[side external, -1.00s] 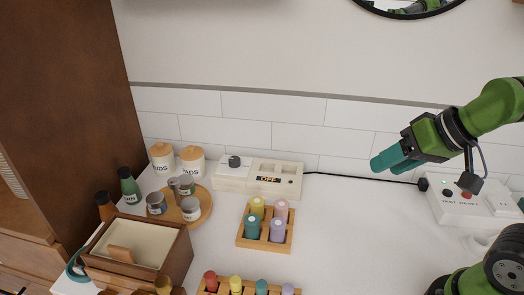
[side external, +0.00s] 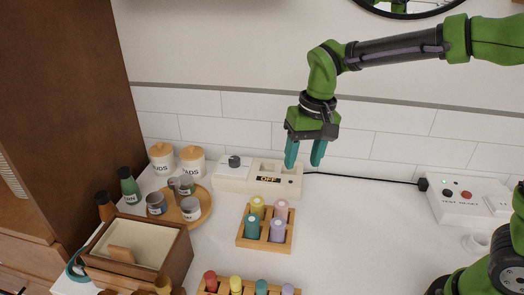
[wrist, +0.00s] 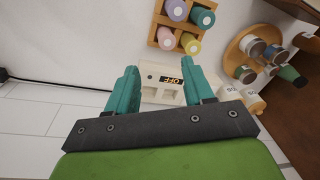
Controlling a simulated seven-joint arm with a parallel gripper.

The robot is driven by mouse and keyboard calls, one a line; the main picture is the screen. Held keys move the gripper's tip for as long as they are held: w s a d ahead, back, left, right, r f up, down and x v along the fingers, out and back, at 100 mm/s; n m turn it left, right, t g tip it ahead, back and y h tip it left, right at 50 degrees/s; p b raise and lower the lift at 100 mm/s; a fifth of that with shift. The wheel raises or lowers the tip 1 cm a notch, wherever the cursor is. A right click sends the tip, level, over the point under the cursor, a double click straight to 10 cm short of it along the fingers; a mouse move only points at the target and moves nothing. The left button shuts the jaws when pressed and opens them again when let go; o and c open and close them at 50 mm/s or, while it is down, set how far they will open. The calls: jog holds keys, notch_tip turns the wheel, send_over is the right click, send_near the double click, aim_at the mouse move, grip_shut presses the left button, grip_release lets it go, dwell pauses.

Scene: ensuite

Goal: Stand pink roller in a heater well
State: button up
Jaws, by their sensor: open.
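The pink roller (side external: 281,208) stands upright in the back right spot of a small wooden rack (side external: 240,241); it also shows in the wrist view (wrist: 166,37). Yellow, teal and lilac rollers stand beside it in that rack. The white heater (side external: 228,184) is against the back wall, with a knob, a display reading OFF and wells in its top. The wells look empty. My gripper (side external: 304,159) points down above and near the heater's right end, open with nothing between its teal fingers. In the wrist view the heater (wrist: 150,71) shows between the fingers.
A second rack of colored rollers (side external: 236,286) is at the front. A round wooden tray (side external: 173,211) with jars, a wooden box (side external: 180,257) and two lidded canisters (side external: 191,163) stand left. A black cable (side external: 360,177) runs to a white outlet box (side external: 467,212). Counter right of the rack is clear.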

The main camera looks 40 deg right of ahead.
jog(key=w+a+f+m, duration=0.1)
jog(key=w+a, duration=0.1)
jog(key=w, duration=0.2)
jog(key=m+g+h, duration=0.1)
send_over(281, 204)
jog(key=f, duration=1)
jog(key=shift+d, duration=0.3)
jog(key=shift+a+f, duration=0.2)
jog(key=shift+f, duration=2.5)
jog(key=shift+c, duration=0.2)
jog(key=c, duration=0.8)
jog(key=shift+r, duration=0.15)
